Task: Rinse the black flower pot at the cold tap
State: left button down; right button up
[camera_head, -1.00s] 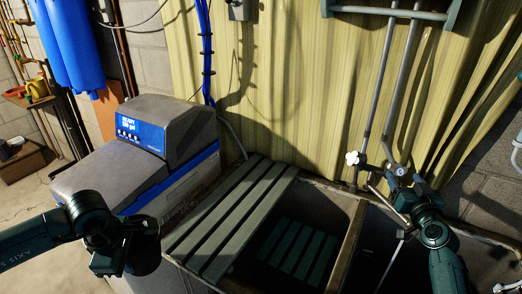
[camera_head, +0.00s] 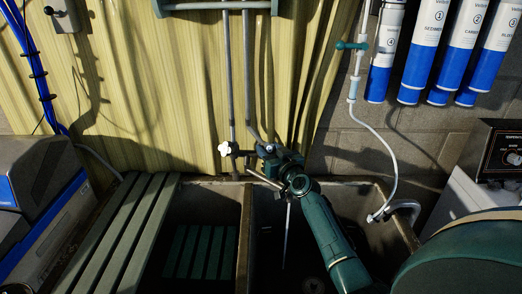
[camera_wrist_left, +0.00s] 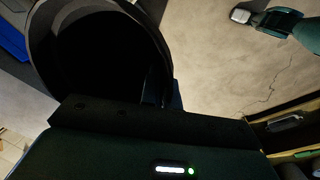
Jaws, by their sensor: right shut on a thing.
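The black flower pot (camera_wrist_left: 105,50) fills the upper left of the left wrist view, its round mouth facing the camera and its inside dark. My left gripper (camera_wrist_left: 160,92) has its fingers at the pot's wall and appears to hold it; this arm is outside the head view. My right gripper (camera_head: 264,152) is shut at the tap above the sink, on what looks like its right handle, which it mostly hides. A white tap handle (camera_head: 226,149) shows to its left. A thin pale line (camera_head: 286,235), apparently water, drops from the metal spout (camera_head: 264,180) into the right basin.
A softener unit (camera_head: 30,205) stands left. Blue-white filters (camera_head: 420,50) hang at upper right above a hose (camera_head: 385,145). A control box (camera_head: 500,150) is right.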

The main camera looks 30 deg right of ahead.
jog(key=shift+c, duration=1.3)
jog(key=shift+a+m+g+h, duration=0.15)
jog(key=shift+m+h, duration=0.25)
jog(key=shift+m, duration=0.5)
jog(key=shift+m+g+h, duration=0.15)
jog(key=shift+m+h, duration=0.25)
jog(key=shift+m, duration=0.5)
jog(key=shift+m+h, duration=0.3)
jog(key=shift+m, duration=0.2)
jog(key=o, duration=1)
jog(key=shift+c, duration=0.2)
jog(key=shift+s, duration=0.1)
